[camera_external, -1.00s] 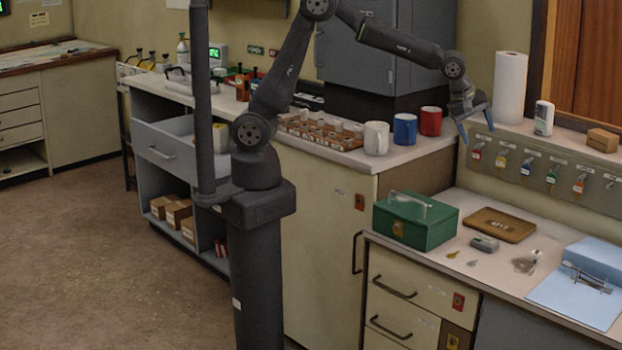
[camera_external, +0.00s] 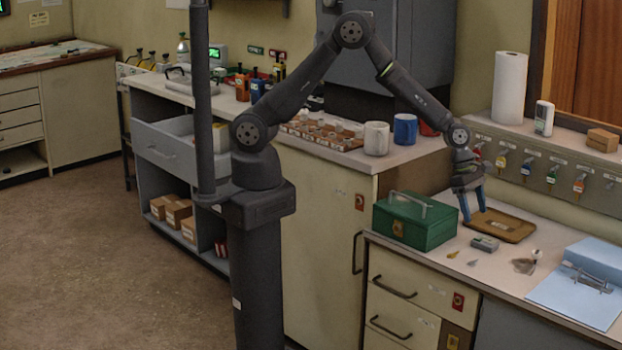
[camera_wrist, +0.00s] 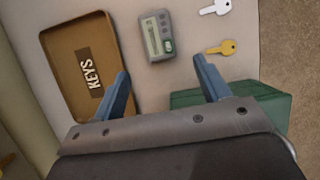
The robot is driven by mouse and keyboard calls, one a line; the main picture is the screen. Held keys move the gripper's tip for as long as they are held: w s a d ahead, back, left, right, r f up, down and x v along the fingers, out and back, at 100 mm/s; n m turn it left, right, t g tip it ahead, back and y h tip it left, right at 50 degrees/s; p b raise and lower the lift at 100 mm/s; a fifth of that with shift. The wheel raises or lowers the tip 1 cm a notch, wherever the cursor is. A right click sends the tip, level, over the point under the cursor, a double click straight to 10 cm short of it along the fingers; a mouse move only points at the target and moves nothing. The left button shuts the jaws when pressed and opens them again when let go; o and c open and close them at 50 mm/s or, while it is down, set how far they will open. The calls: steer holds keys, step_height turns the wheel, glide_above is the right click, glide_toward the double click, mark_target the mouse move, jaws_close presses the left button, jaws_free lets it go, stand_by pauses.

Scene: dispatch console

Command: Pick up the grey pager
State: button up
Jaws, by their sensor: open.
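The grey pager (camera_external: 485,243) lies flat on the right-hand counter, just in front of the brown keys tray. In the wrist view the pager (camera_wrist: 157,36) shows whole, with a pale screen strip, beyond the fingertips and roughly between their lines. My gripper (camera_external: 474,215) is above the counter, behind and a little left of the pager, pointing down. In the wrist view my gripper (camera_wrist: 160,68) has its two blue fingers wide apart with nothing between them. It does not touch the pager.
The brown tray (camera_wrist: 66,66) marked KEYS is close to one finger. The green cash box (camera_external: 416,222) stands left of the gripper. A gold key (camera_wrist: 222,47) and a silver key (camera_wrist: 215,7) lie beside the pager. A blue binder (camera_external: 563,302) lies to the right.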

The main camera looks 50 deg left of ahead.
mark_target(484, 240)
steer(key=shift+x, duration=4.1)
steer(key=c, duration=1.1)
steer(key=shift+r, duration=0.1)
